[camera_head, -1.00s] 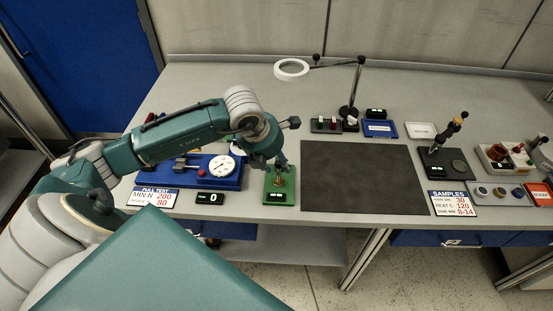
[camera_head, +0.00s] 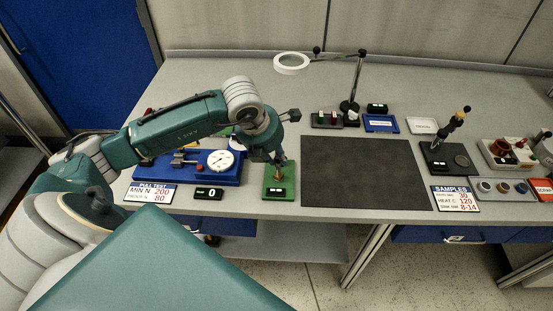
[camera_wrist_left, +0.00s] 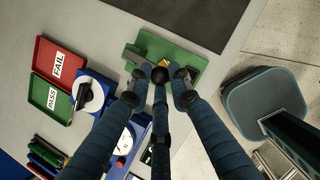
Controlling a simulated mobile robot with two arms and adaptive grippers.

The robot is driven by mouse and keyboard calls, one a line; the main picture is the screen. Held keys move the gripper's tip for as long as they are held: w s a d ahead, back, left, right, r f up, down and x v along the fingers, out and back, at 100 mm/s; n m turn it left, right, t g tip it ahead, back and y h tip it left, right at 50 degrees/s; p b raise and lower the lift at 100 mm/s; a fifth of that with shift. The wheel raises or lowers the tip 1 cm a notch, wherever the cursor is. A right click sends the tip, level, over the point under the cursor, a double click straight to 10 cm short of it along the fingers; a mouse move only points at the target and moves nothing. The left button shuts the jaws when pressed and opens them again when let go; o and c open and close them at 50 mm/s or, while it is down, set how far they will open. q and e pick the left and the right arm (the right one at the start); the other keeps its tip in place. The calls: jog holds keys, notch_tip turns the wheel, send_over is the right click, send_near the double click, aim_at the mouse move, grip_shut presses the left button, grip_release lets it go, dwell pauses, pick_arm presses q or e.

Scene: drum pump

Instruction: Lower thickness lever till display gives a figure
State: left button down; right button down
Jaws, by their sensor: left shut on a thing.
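The green thickness gauge (camera_head: 268,191) stands near the front edge of the bench, with a small lit display (camera_head: 276,192) on its front; the display's figure is too small to read. My left gripper (camera_head: 280,162) is over the gauge, and its hand hides much of the lever. In the left wrist view, the green base (camera_wrist_left: 185,49) lies under the fingers, and the lever's black knob (camera_wrist_left: 159,75) sits between the fingertips of my left gripper (camera_wrist_left: 158,84), which are shut on it. My right gripper is in neither view.
Left of the gauge are the blue pull tester (camera_head: 230,180) with a dial and a display (camera_head: 208,193) reading 0. A dark mat (camera_head: 365,175) lies to the right. PASS and FAIL trays (camera_wrist_left: 57,65) show in the wrist view.

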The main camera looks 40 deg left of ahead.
pick_arm(q)
jog(key=shift+s, duration=0.1)
jog(key=c, duration=1.6)
grip_release()
jog(key=shift+f, duration=0.1)
jog(key=shift+r, duration=0.2)
jog(key=v, duration=1.1)
jog(key=shift+s+r, duration=0.15)
jog(key=shift+r, duration=0.2)
jog(key=shift+d, duration=0.1)
